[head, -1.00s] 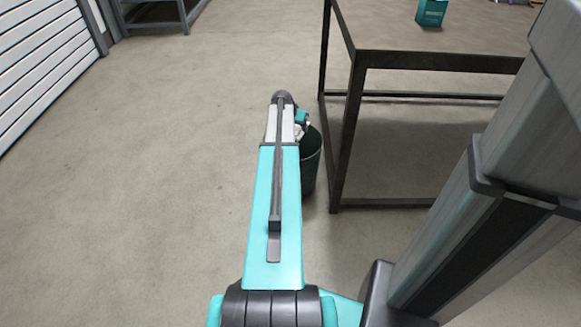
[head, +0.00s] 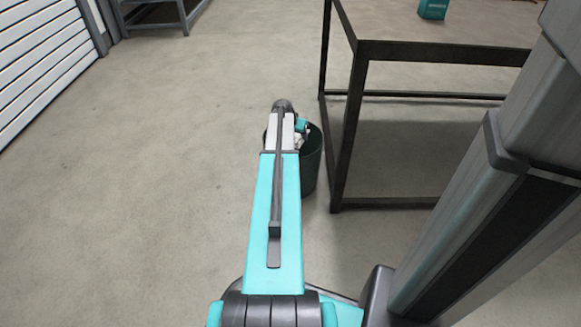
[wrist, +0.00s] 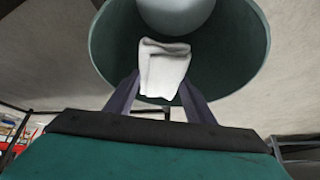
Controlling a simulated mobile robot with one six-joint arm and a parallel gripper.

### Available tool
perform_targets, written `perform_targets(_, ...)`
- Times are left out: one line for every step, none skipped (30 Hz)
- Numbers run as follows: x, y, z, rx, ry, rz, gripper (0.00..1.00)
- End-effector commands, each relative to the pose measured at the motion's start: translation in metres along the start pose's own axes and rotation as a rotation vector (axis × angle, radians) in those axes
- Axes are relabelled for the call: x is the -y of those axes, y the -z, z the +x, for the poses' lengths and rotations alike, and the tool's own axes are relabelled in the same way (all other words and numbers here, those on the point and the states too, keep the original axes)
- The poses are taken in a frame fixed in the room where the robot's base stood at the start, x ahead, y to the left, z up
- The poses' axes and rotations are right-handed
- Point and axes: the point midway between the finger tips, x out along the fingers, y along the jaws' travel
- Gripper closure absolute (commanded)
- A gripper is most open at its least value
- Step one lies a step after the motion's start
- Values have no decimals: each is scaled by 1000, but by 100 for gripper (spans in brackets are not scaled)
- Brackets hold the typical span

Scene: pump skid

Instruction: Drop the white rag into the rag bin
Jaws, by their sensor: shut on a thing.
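The white rag (wrist: 164,70) is pinched between the dark fingers of my gripper (wrist: 160,92) in the wrist view. My gripper is shut on it. Behind the rag, the round opening of the dark green rag bin (wrist: 105,45) fills the upper wrist view, and the rag shows within its outline. In the head view the rag bin (head: 312,170) stands on the floor beside the table leg. My forearm covers its left part and most of my gripper. A little white shows by the bin's rim. I cannot tell the rag's height relative to the rim.
A dark-framed table (head: 440,52) stands right of the bin, with a teal container (head: 433,9) on top. A pale grey rounded shape (wrist: 176,12) shows inside the bin's outline. The floor (head: 150,190) to the left is clear. A slatted shutter (head: 40,60) is at far left.

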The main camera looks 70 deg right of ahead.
Motion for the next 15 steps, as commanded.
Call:
perform_targets(0, 0, 1, 0, 0, 0, 72)
perform_targets(0, 0, 1, -1, 0, 0, 72)
perform_targets(0, 0, 1, -1, 0, 0, 72)
perform_targets(0, 0, 1, -1, 0, 0, 72)
perform_targets(0, 0, 1, -1, 0, 0, 72)
perform_targets(0, 0, 1, 0, 0, 0, 72)
perform_targets(0, 0, 1, 0, 0, 0, 72)
perform_targets(0, 0, 1, 0, 0, 0, 72)
perform_targets(0, 0, 1, 0, 0, 0, 72)
perform_targets(0, 0, 1, 0, 0, 0, 48)
perform_targets(0, 0, 1, 0, 0, 0, 43)
perform_targets(0, 0, 1, 0, 0, 0, 36)
perform_targets(0, 0, 1, 0, 0, 0, 31)
perform_targets(0, 0, 1, 0, 0, 0, 29)
perform_targets(0, 0, 1, 0, 0, 0, 29)
